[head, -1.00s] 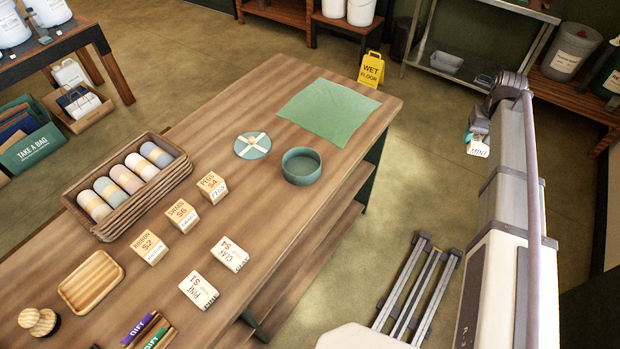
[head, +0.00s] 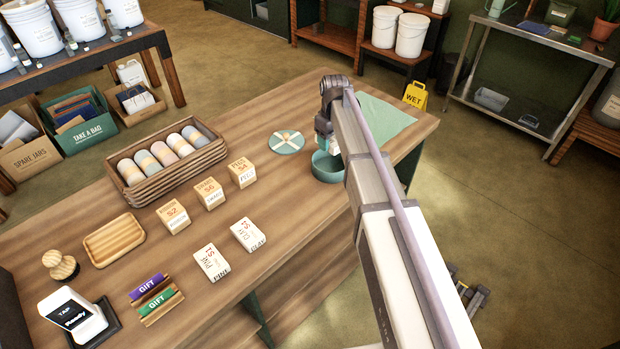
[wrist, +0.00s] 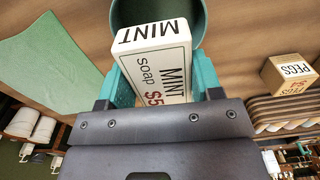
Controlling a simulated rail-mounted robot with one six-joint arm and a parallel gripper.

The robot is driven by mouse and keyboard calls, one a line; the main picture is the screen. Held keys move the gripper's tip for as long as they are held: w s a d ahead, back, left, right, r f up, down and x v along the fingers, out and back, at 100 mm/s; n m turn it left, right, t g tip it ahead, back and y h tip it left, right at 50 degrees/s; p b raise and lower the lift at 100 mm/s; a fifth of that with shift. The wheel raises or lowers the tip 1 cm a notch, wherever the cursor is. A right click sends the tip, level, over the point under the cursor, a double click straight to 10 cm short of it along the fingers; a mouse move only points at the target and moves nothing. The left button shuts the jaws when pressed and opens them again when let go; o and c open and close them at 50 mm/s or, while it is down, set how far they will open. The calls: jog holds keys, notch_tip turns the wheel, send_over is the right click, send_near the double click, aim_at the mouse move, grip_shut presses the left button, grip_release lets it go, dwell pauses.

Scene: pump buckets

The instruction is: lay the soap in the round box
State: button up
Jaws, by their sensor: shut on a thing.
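The soap is a white block marked MINT soap $5 (wrist: 152,65), seen in the wrist view. My gripper (wrist: 162,78) is shut on it, with a teal finger on each side. In the head view my gripper (head: 325,136) hangs above the round box, and the soap is mostly hidden. The round box (head: 327,168) is teal, open-topped and stands on the wooden table, partly behind my arm. In the wrist view its rim (wrist: 198,22) shows beyond the soap, which covers part of it. I cannot tell the exact height of the soap over the box.
A round lid with a cream ribbon (head: 287,142) lies left of the box. A green cloth (head: 385,117) lies behind it. Priced blocks, such as PEGS (head: 242,172), stand to the left, with a wicker basket (head: 172,160) of rolls farther left.

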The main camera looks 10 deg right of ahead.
aim_at(330, 169)
notch_tip(330, 169, down, 10)
jog(key=b, duration=1)
jog(key=shift+d+f, duration=0.1)
jog(key=shift+f, duration=0.1)
jog(key=shift+r, duration=0.35)
jog(key=shift+f, duration=0.3)
jog(key=o, duration=0.8)
jog(key=shift+r, duration=0.1)
notch_tip(330, 169, up, 13)
jog(key=p, duration=1.2)
jog(key=s+f+m, duration=0.1)
jog(key=s+m, duration=0.5)
jog(key=s, duration=2.1)
